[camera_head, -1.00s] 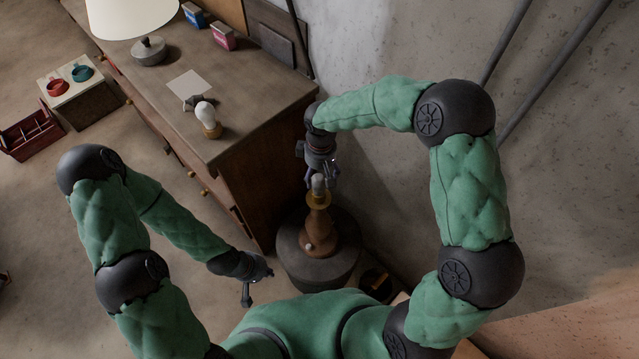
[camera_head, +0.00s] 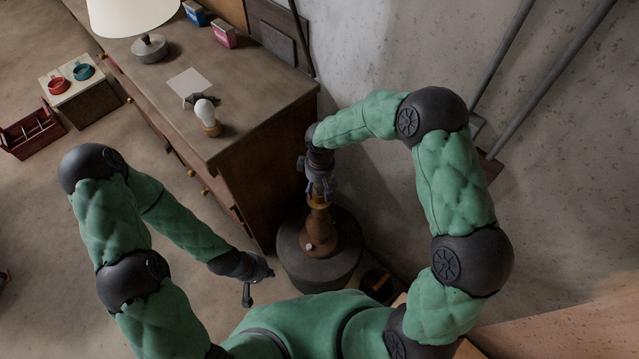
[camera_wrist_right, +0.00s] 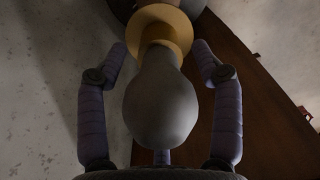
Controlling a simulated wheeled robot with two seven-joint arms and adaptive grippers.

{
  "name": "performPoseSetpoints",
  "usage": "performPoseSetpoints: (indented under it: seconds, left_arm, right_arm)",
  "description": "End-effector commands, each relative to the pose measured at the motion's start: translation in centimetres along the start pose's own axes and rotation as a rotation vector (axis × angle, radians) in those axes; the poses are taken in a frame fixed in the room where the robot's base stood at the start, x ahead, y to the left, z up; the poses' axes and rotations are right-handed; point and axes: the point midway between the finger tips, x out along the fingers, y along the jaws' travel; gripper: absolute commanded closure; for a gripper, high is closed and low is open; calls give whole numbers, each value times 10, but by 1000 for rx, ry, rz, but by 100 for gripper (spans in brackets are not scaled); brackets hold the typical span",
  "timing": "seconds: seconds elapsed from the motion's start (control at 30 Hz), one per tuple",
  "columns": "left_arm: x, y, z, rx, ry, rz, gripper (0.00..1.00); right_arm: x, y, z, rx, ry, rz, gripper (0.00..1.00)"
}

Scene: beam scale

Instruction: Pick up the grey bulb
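The grey bulb (camera_wrist_right: 160,105) sits upright in the brass collar (camera_wrist_right: 163,28) of a brown lamp base (camera_head: 319,232) on a round dark stand. In the right wrist view it lies between the spread fingers of my right gripper (camera_wrist_right: 160,52), with a gap visible on both sides. In the head view my right gripper (camera_head: 319,192) is right over the lamp base and hides the bulb. My left gripper (camera_head: 256,284) hangs low, left of the stand; its fingers are too small to read.
The wooden desk (camera_head: 255,118) stands close left of my right gripper. A white bulb (camera_head: 205,110) in a holder, a lamp (camera_head: 150,48) and small boxes are on it. The round stand (camera_head: 315,272) is below. The wall is on the right.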

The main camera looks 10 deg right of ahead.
Motion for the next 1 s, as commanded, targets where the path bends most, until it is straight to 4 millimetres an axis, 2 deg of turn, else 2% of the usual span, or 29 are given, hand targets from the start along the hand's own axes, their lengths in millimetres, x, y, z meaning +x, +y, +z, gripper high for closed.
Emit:
performPoseSetpoints:
  seconds: [0.03, 0.13, 0.67, 0.87, 1.0]
  left_arm:
    - [0, 0, 0, 0, 0, 0, 100]
    - [0, 0, 0, 0, 0, 0, 100]
    - [0, 0, 0, 0, 0, 0, 100]
    - [-3, 1, 0, 0, 0, 0, 100]
    - [-7, 2, 0, 0, 0, 0, 100]
  right_arm:
    - [0, 0, 0, 0, 0, 0, 57]
    - [0, 0, 0, 0, 0, 0, 84]
    - [-2, 0, 0, 0, 0, 0, 86]
    - [-15, -1, 0, 1, 0, 0, 86]
    - [-36, -2, 0, 0, 1, 1, 86]
